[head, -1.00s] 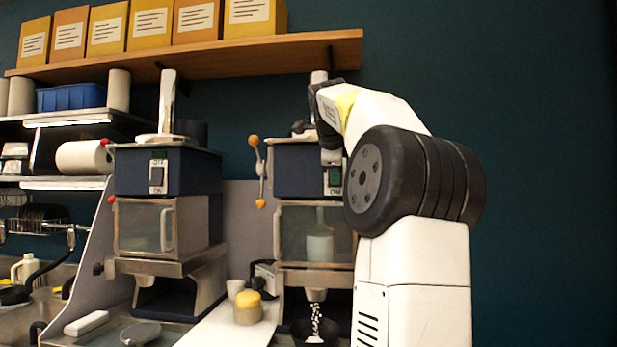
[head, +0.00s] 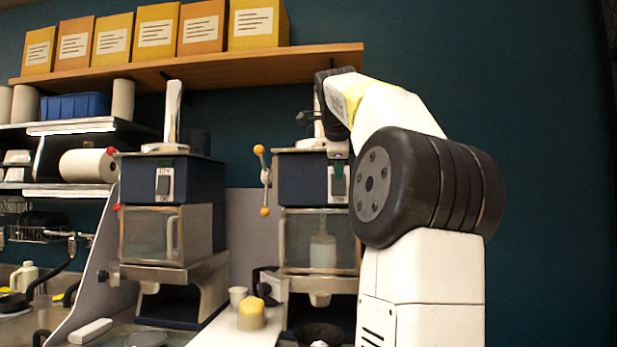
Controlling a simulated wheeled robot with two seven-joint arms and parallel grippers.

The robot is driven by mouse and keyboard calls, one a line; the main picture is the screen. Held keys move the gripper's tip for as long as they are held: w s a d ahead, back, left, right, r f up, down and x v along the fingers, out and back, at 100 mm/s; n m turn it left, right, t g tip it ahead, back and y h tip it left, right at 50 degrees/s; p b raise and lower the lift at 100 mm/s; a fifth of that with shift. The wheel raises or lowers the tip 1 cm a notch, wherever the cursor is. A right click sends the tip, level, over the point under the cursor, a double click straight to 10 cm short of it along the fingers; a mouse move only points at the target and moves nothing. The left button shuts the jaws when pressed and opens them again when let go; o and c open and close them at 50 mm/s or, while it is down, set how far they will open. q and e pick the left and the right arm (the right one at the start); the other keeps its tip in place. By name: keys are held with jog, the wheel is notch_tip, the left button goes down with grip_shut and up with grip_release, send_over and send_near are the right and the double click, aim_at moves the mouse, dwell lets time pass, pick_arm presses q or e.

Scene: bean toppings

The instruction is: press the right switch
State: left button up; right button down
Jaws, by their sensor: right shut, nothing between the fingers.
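The right switch (head: 338,187) is on the dark blue front of the right dispenser (head: 300,178). It looks dark and unlit. My right gripper (head: 338,158) is shut and empty, pointing down just at the top of this switch; I cannot tell whether it touches it. My arm hides the right side of the dispenser. The left dispenser (head: 199,180) has its own switch (head: 163,184). A dark bowl (head: 313,331) with something white in it is under the right dispenser's nozzle (head: 319,299), and no stream shows between them. My left gripper is out of view.
A wooden shelf (head: 210,67) with several yellow and orange boxes is above the dispensers. A lever with orange balls (head: 264,180) stands left of the right dispenser. A yellow-topped jar (head: 251,314) and a small cup (head: 238,296) are on the counter.

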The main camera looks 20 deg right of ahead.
jog(key=v, duration=0.8)
jog(key=shift+a, duration=0.1)
